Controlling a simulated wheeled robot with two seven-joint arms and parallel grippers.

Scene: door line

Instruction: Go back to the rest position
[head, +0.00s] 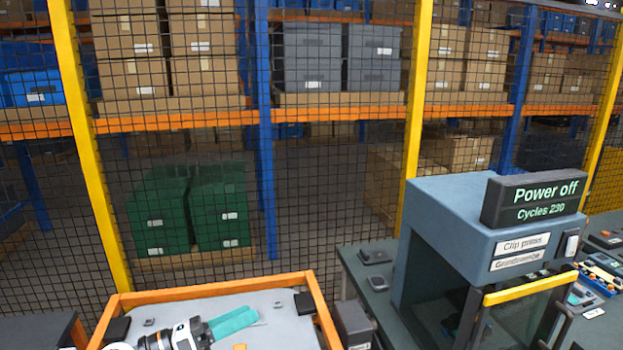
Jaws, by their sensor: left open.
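My left gripper (246,318) shows at the bottom of the head view, left of centre. It has a white and black body with teal fingers that point right. It is open, with nothing visible between the fingers. It is over the grey surface of an orange-rimmed tray or table (215,290); I cannot tell whether it touches that surface. My right gripper is not in view.
A blue-grey clip press (450,215) stands at right on a bench (362,262). Its display (535,197) reads "Power off, Cycles 230". It has a yellow front bar (530,288). A mesh fence with yellow posts (92,170) closes off the shelves behind.

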